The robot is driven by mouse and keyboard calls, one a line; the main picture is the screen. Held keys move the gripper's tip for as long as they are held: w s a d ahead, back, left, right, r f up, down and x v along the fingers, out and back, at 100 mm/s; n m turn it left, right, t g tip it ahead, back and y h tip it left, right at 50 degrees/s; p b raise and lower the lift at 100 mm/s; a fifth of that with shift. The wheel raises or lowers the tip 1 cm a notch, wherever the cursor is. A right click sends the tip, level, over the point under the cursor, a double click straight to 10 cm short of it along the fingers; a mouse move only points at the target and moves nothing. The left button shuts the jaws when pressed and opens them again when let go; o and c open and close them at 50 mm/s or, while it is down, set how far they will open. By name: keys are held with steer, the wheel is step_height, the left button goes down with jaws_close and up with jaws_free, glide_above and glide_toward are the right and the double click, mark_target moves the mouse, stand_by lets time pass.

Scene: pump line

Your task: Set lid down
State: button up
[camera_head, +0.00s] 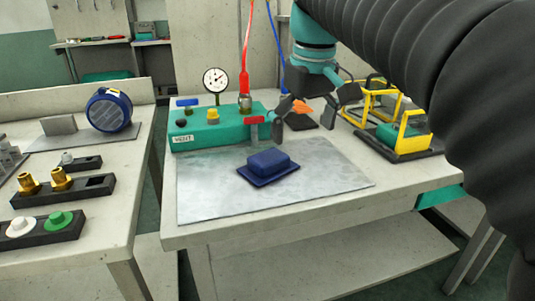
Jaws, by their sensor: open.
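The dark blue lid (268,165), a raised block with a flat flange around it, rests flat on the grey mat (215,203) on the middle bench. I take this blue piece to be the lid. My gripper (303,125) is open, with its fingers spread apart. It hangs beyond and to the upper right of the lid in the picture, clear of it.
The green vent unit (205,137) with a gauge (215,80) and red and blue hoses stands behind the mat. A yellow-framed fixture (405,135) stands right. An orange piece on a dark pad lies behind my gripper. The mat's front and right are clear. The left bench holds fittings.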

steer(key=w+a+r+n+g, duration=0.2)
steer(key=w+a+r, duration=0.2)
steer(key=a+r, duration=0.1)
steer(key=b, duration=0.2)
glide_above(269, 156)
steer(key=f, duration=0.8)
steer(key=shift+s+d+f, duration=0.1)
steer(key=shift+s, duration=0.1)
steer(key=shift+w+f+b, duration=0.2)
steer(key=shift+f+b, duration=0.6)
steer(key=shift+f, duration=1.95)
steer(key=c, duration=1.2)
steer(key=shift+r, duration=0.5)
step_height(269, 156, up, 4)
steer(key=shift+f+p, duration=0.25)
steer(key=shift+p, duration=0.45)
steer(key=s+d+r, duration=0.1)
steer(key=s+r, duration=0.1)
steer(key=s, duration=0.1)
steer(key=s+d+r, duration=0.1)
steer(key=s+r, duration=0.1)
steer(key=s, duration=0.2)
steer(key=s+d+r, duration=0.1)
steer(key=s+r, duration=0.1)
steer(key=s, duration=0.2)
steer(key=shift+d+r, duration=0.25)
steer(key=shift+r, duration=0.05)
